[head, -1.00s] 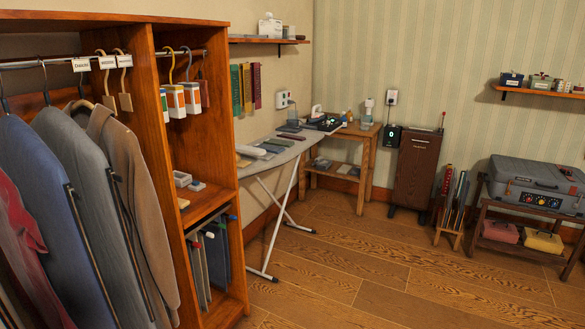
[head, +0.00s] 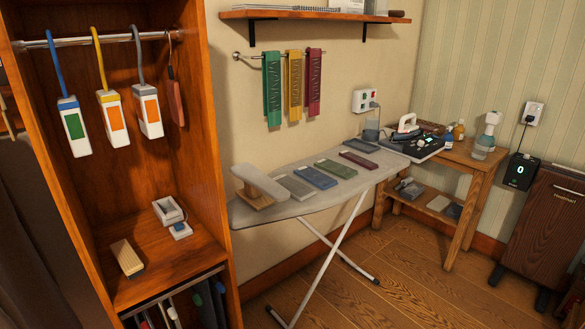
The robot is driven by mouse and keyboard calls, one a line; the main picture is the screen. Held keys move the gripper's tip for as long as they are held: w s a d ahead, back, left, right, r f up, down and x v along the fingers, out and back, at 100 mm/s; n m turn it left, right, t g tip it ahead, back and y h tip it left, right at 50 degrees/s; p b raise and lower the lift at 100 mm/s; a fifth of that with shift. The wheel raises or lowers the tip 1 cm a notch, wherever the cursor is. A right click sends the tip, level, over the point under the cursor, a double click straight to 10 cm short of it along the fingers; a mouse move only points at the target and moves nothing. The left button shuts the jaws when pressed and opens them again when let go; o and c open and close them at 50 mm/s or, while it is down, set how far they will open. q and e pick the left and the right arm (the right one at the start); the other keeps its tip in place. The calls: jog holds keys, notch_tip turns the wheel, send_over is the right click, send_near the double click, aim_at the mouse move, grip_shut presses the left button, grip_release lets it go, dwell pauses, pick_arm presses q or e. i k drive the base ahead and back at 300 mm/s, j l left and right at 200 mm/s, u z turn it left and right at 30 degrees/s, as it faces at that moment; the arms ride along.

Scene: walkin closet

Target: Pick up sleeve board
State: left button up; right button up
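The sleeve board (head: 259,185) is a small grey padded board on a wooden foot. It stands on the near left end of the grey ironing board (head: 240,214), close to the wooden wardrobe's side. Its padded top slants across the ironing board. Neither of my grippers is in view.
Several flat folded cloths (head: 314,177) lie along the ironing board. The open wardrobe (head: 187,130) borders the left. A shelf (head: 315,15) hangs above.

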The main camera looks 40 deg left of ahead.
aim_at(261, 191)
jog(key=i+l+u, duration=0.15)
jog(key=i+u, duration=0.35)
jog(key=i, duration=0.15)
jog(key=i+l+u, duration=1)
jog(key=i+l, duration=0.1)
jog(key=i, duration=0.05)
